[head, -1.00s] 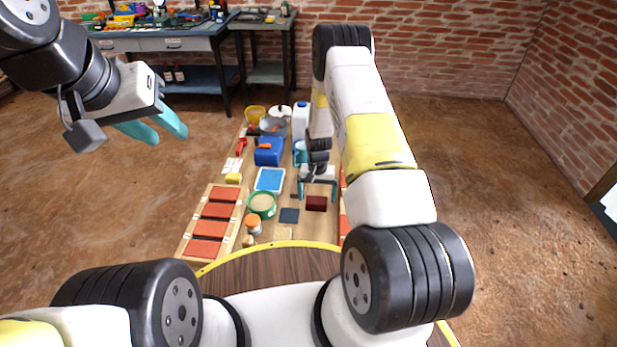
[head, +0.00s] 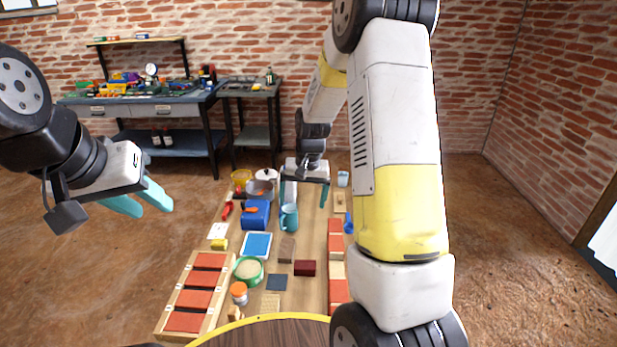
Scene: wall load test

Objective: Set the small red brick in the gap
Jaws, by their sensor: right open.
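A small dark red brick (head: 305,268) lies on the wooden table, left of a row of red bricks (head: 335,245) along the table's right side. A pale gap (head: 337,270) shows in that row between red bricks. My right gripper (head: 304,196) is open and empty, pointing down over the table, beyond the dark red brick and near a teal mug. My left gripper (head: 140,203) is off the table's left side in the air, its teal fingers apart and empty.
A rack of red blocks (head: 196,299) stands at the front left. A green-rimmed bowl (head: 248,270), an orange-capped bottle (head: 239,293), a blue tray (head: 257,245), a teal mug (head: 289,217) and a blue box (head: 256,214) crowd the middle. A workbench (head: 150,105) stands behind.

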